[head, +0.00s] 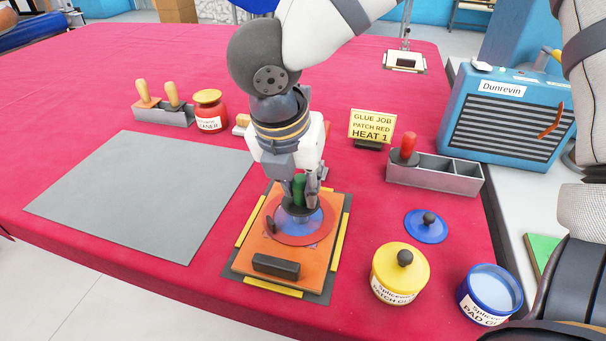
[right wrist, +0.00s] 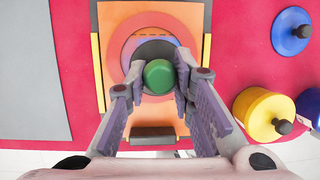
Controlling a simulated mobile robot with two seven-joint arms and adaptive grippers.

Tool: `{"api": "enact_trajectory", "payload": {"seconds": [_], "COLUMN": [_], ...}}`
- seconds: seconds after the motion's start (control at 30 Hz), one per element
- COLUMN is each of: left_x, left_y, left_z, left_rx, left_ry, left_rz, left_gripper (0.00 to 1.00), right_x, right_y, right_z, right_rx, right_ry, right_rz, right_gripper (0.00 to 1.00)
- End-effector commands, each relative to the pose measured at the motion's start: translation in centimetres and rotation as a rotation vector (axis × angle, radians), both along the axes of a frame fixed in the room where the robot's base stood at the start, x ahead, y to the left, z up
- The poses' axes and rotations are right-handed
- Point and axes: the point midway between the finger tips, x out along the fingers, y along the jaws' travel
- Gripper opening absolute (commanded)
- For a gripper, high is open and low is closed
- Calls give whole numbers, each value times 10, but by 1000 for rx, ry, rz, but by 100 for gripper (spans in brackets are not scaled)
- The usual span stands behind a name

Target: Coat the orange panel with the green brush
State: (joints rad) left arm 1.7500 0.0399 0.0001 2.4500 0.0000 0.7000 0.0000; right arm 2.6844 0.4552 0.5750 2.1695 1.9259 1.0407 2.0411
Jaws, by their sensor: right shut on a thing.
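The orange panel (head: 252,247) lies on a dark mat with yellow strips along its edges. It bears a red disc (head: 320,233) with a smaller blue-purple area in its middle; these show as rings in the right wrist view. My right gripper (head: 300,193) points down over the disc, its fingers shut on the green handle of the green brush (right wrist: 158,74). The brush is upright, with its dark round base over the blue-purple area. I cannot tell for sure whether the base touches it. My left gripper is not in view.
A black bar (head: 276,267) sits on the panel's near end. To the right are a lidded yellow pot (head: 400,276), an open blue pot (head: 488,295) and a blue lid (head: 426,227). A grey tray (head: 440,178) holds a red-handled tool (head: 408,147). A grey sheet (head: 145,190) lies left.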

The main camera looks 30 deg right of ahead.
Motion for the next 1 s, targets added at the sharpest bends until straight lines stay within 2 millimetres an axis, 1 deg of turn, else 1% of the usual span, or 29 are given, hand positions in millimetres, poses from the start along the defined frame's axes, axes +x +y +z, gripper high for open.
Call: {"api": "enact_trajectory", "payload": {"seconds": [0.1, 0.37, 0.67, 0.77, 0.9, 1.0], "left_x": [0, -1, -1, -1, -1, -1], "left_y": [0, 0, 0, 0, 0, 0], "left_z": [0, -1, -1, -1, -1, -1], "left_rx": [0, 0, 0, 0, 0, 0], "left_ry": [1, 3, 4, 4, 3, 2], "left_rz": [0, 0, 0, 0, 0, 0], "left_gripper": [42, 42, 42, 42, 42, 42], "right_x": [-10, -17, -36, -39, -46, -45], "right_y": [11, 18, 40, 39, 32, 29], "right_z": [-2, -4, -3, -2, 0, 0], "right_rx": [1, 2, 2, 3, 2, 2], "right_ry": [6, 9, 11, 10, 8, 7], "right_rz": [2, 0, 2, -1, -1, -1], "right_gripper": [0, 0, 0, 0, 0, 0]}}
